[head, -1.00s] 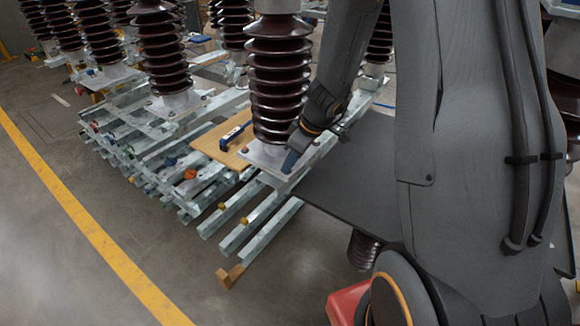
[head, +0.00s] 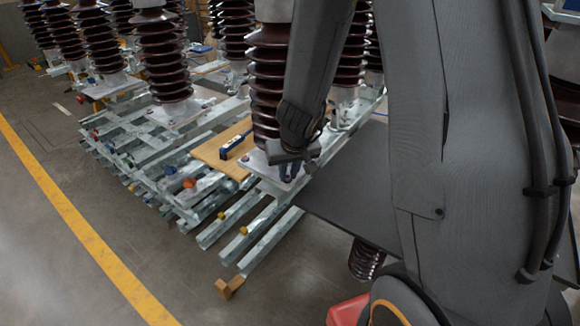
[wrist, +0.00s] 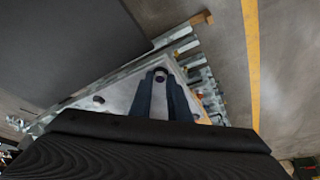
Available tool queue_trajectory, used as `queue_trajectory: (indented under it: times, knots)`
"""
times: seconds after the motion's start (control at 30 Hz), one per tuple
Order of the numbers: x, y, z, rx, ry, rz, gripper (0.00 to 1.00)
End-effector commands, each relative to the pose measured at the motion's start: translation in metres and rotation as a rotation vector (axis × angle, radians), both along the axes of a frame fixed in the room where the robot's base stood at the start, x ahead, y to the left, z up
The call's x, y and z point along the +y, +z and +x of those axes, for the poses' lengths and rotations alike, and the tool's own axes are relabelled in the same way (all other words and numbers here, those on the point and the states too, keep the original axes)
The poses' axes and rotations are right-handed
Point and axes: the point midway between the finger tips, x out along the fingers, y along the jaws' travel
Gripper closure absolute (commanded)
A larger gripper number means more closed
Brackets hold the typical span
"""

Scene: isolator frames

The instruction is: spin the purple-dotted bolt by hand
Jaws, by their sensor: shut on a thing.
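My gripper (head: 290,172) is at the front right corner of the pale metal base plate (head: 262,170) under a brown ribbed insulator (head: 268,85). In the wrist view, its two dark blue fingers (wrist: 160,90) point down at the plate (wrist: 122,92). They are shut on a dark round bolt head (wrist: 160,75), which shows between their tips. I cannot make out a purple dot on it. In the head view my fingers and wrist hide this bolt.
Another dark bolt (wrist: 98,99) sits on the same plate. A blue tool (head: 236,145) lies on a wooden board (head: 210,152) to the left. Galvanised rails (head: 265,235) stick out in front. The floor (head: 60,260) at the left is clear.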

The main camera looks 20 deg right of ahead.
Motion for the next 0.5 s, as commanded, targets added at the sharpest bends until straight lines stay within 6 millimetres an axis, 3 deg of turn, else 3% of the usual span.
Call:
queue_trajectory:
  times: [0.5]
  knots:
    - [0.0035, 0.0070, 0.0010, -0.003, -0.291, -0.001, 1.00]
